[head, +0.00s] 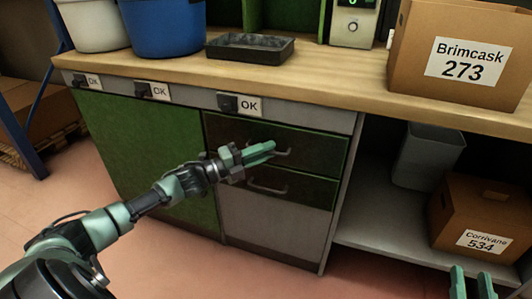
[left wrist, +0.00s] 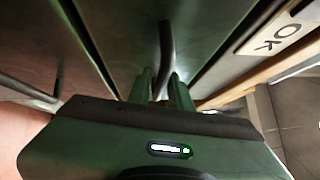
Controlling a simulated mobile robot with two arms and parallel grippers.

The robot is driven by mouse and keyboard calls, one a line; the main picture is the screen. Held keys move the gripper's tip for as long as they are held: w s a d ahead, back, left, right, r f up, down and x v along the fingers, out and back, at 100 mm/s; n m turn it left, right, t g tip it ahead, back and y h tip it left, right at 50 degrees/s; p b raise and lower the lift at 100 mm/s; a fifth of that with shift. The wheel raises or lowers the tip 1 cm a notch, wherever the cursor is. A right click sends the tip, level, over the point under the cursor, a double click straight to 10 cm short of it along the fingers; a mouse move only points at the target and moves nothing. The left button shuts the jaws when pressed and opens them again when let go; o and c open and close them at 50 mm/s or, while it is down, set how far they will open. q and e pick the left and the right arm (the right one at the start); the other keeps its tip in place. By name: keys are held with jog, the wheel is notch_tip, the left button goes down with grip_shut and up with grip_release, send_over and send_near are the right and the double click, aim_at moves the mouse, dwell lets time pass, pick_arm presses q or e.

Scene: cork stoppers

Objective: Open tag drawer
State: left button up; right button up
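The cabinet under the counter has two dark green drawers, and neither shows a readable tag. The upper drawer (head: 325,146) and the lower drawer (head: 305,188) both look closed. My left gripper (head: 270,149) is at the upper drawer's bar handle (head: 287,153). In the left wrist view, the handle (left wrist: 166,45) runs down between the two fingers of my left gripper (left wrist: 163,84). The fingers are close together and seem shut on the handle; contact is partly hidden. The lower drawer has its own handle (head: 265,188). My right gripper (head: 473,284) is open and empty at bottom right.
The wooden counter (head: 330,78) holds a blue bucket (head: 163,28), a black tray (head: 250,48) and a Brimcask 273 box (head: 420,75). A grey bin (head: 425,157) and a Corrivane 534 box (head: 480,210) stand on the right shelf. Floor before the drawers is clear.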

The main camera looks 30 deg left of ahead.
pick_arm(q)
grip_shut()
dwell(1.5)
